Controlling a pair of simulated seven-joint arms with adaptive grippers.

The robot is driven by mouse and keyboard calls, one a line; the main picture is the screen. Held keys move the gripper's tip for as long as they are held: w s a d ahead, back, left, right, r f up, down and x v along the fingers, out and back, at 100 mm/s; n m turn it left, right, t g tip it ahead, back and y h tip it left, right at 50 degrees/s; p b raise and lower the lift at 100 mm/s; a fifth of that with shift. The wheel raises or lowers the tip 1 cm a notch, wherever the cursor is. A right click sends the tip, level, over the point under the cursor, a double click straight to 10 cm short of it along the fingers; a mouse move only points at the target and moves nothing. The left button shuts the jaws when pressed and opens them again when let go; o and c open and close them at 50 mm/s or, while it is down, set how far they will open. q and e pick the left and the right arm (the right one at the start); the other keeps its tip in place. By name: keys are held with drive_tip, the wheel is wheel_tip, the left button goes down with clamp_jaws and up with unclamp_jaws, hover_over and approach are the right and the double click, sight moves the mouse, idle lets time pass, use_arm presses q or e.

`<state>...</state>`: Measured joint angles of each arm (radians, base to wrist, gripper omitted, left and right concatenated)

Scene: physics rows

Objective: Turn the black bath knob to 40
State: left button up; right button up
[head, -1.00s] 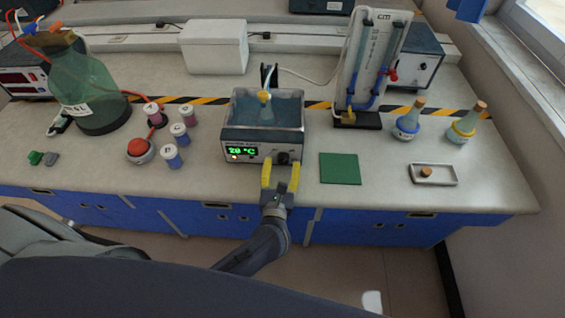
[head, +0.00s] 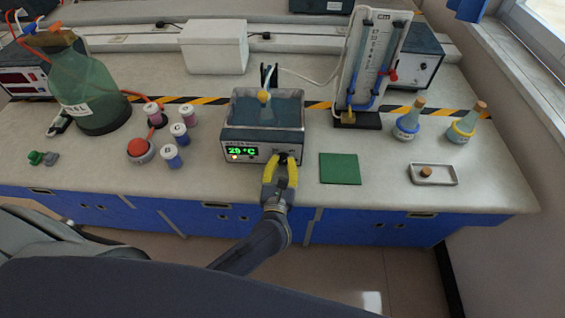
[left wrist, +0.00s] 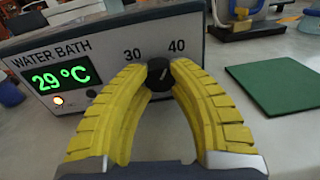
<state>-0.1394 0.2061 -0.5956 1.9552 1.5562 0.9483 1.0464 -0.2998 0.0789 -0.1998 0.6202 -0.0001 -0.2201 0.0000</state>
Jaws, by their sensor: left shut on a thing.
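The water bath (head: 236,134) stands at the middle of the bench, and its front panel also shows in the left wrist view (left wrist: 110,38). Its green display (left wrist: 60,77) reads 29 °C. The black knob (left wrist: 158,73) is on the panel below the marks 30 and 40; a faint light mark shows on its face. My left gripper (head: 283,160) has come to the panel from the front. Its yellow fingers are shut on the knob, one on each side. In the head view the fingers mostly hide the knob. My right gripper is not in view.
Several lidded jars (head: 171,157) and a red-topped item (head: 139,149) stand left of the bath.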

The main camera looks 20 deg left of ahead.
use_arm(q)
clamp_jaws()
drive_tip(key=shift+m, duration=0.9)
drive_tip(key=o, duration=1)
unclamp_jaws()
drive_tip(key=shift+o, duration=0.2)
drive_tip(key=s+d, duration=0.2)
drive_tip(key=s, duration=0.9)
drive_tip(key=shift+s, duration=0.4)
drive_tip(key=shift+r, duration=0.1)
